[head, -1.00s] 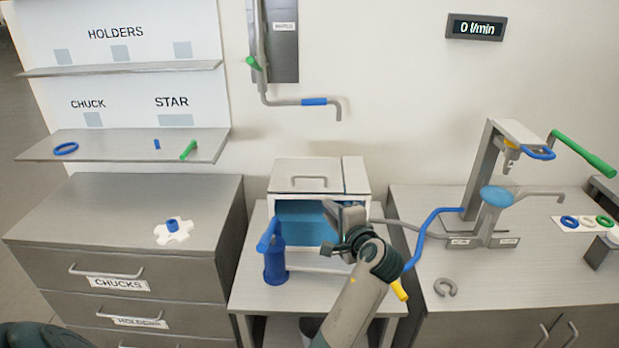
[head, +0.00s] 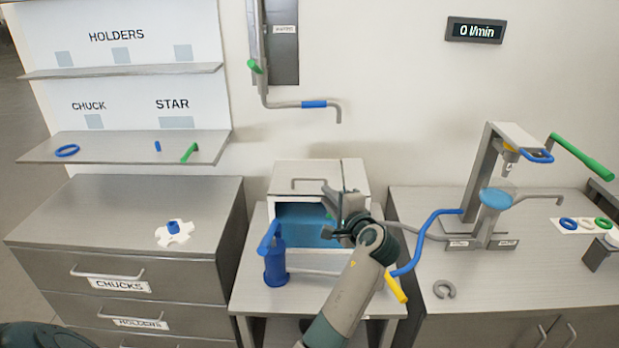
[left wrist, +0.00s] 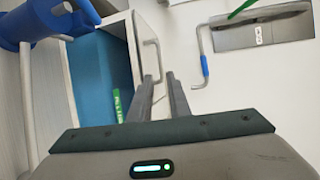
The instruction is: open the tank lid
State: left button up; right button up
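The tank (head: 283,240) is a white box with an open blue-lined front, standing on a small table. Its lid (head: 288,172) lies flat on top and carries a thin grey bar handle (head: 308,183). My left gripper (head: 331,195) is at the tank's right front, close to the handle's right end. In the left wrist view, its two fingers (left wrist: 160,76) are apart with nothing held between them. The handle (left wrist: 153,62) shows just beyond the fingertips, nearest the left one; I cannot tell whether they touch. My right gripper is not in view.
A blue pump-like cylinder (head: 276,264) stands at the tank's left front. A wall pipe with a blue sleeve (head: 314,104) hangs above the tank. A blue hose (head: 424,240) with a yellow end is right of my arm. The counter's left top is mostly clear.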

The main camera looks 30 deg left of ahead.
aim_at(309, 179)
pick_arm(q)
jog(key=p+x, duration=0.3)
jog(key=x, duration=0.9)
jog(key=shift+w+a+p, duration=0.2)
jog(key=shift+a+p, duration=0.1)
jog(key=shift+p, duration=0.05)
jog(key=shift+x, duration=0.75)
jog(key=shift+f, duration=0.15)
jog(key=shift+c, duration=0.7)
grip_shut()
